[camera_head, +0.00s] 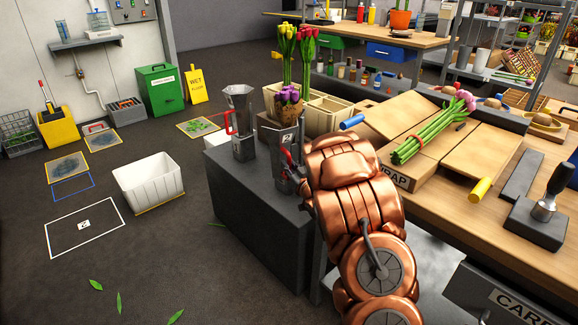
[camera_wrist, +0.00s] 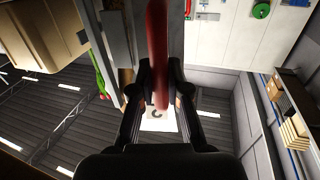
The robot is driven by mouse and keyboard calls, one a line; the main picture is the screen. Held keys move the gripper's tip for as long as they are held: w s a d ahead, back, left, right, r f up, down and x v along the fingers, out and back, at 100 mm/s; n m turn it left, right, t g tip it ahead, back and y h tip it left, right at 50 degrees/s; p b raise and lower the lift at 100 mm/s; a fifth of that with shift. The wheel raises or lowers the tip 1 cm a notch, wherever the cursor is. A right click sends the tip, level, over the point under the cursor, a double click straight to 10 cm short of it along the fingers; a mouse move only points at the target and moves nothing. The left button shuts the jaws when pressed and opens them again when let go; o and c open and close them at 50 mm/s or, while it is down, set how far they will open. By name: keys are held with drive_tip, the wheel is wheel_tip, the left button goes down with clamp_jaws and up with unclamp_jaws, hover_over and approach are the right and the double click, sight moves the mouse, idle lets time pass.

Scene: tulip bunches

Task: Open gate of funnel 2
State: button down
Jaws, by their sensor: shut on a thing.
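Funnel 2 (camera_head: 285,172) is a grey metal funnel with a "2" label, at the right of the dark grey stand (camera_head: 258,200). A bunch with purple tulips (camera_head: 289,97) shows above it. My copper arm hides part of the funnel's right side. In the wrist view, my gripper (camera_wrist: 159,92) has its dark fingers closed around a red handle (camera_wrist: 157,45), which appears to be funnel 2's gate handle. Whether the gate is open is hidden.
Another grey funnel (camera_head: 240,125) with a red handle stands left of funnel 2. The workbench (camera_head: 455,217) with tulips (camera_head: 430,130) and cardboard is close on the right.

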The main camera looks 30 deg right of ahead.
drive_tip(key=shift+d+r, duration=0.2)
drive_tip(key=shift+d, duration=0.1)
drive_tip(key=c, duration=1.3)
unclamp_jaws()
drive_tip(key=shift+o, duration=0.8)
drive_tip(key=shift+a+f, duration=0.15)
drive_tip(key=shift+s, duration=0.1)
drive_tip(key=s, duration=0.7)
drive_tip(key=shift+s+a, duration=0.15)
drive_tip(key=shift+a, duration=0.25)
